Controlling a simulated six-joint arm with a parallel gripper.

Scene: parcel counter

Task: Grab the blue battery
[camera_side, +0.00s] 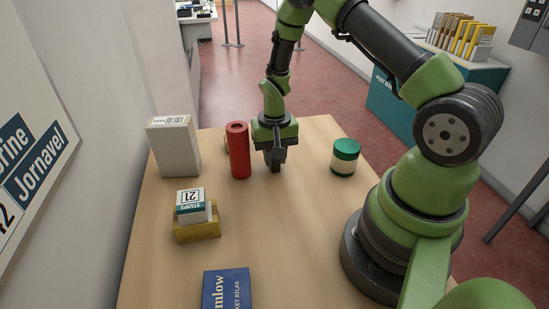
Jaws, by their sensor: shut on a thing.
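My gripper (274,165) points down low over the wooden table, just right of a red cylinder. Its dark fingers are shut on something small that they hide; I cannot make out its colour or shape. I see no blue battery in the open on the table.
The upright red cylinder (238,150) stands close to my gripper, with a pale thing partly hidden behind it. A white box (174,147), a stamps box (191,205) in a yellow tray (197,232), a blue atlas (226,290) and a green-and-white jar (345,157) stand around. The table (285,230) is clear centrally.

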